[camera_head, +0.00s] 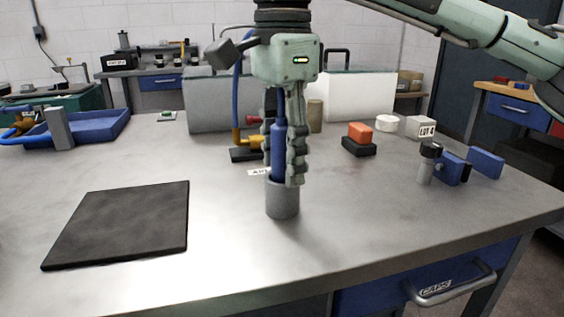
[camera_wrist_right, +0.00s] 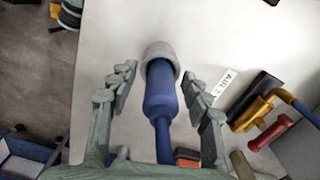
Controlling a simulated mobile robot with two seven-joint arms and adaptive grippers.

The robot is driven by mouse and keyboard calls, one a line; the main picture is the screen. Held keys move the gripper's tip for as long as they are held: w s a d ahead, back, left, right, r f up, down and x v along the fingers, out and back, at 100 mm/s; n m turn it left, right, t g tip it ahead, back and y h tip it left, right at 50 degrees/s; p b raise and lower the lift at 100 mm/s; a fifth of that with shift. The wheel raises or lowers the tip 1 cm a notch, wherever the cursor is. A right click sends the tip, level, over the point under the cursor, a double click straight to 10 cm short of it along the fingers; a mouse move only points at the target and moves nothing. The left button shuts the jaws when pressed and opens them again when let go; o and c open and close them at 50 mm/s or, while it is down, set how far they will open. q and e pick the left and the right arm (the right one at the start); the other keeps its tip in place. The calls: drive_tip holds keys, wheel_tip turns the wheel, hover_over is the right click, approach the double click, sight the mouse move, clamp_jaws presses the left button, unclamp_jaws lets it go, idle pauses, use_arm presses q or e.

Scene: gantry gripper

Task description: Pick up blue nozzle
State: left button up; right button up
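The blue nozzle (camera_head: 278,150) stands upright in a grey cylindrical holder (camera_head: 283,200) near the middle of the table. It also shows in the right wrist view (camera_wrist_right: 160,98), with its thin stem toward the gripper and its far end in the holder (camera_wrist_right: 160,52). My right gripper (camera_head: 283,178) points down around the nozzle, one finger on each side. In the right wrist view, gaps show between the nozzle and both fingers (camera_wrist_right: 158,75), so the gripper is open. My left gripper is not in view.
A yellow-brown fitting (camera_head: 255,140) on a black base stands just behind the holder. A dark mat (camera_head: 125,225) lies at left, a blue tray (camera_head: 95,127) at far left. Orange and black blocks (camera_head: 360,132) and small blue parts (camera_head: 486,161) sit at right. The front table is clear.

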clamp_jaws()
drive_tip(key=shift+r, duration=0.1)
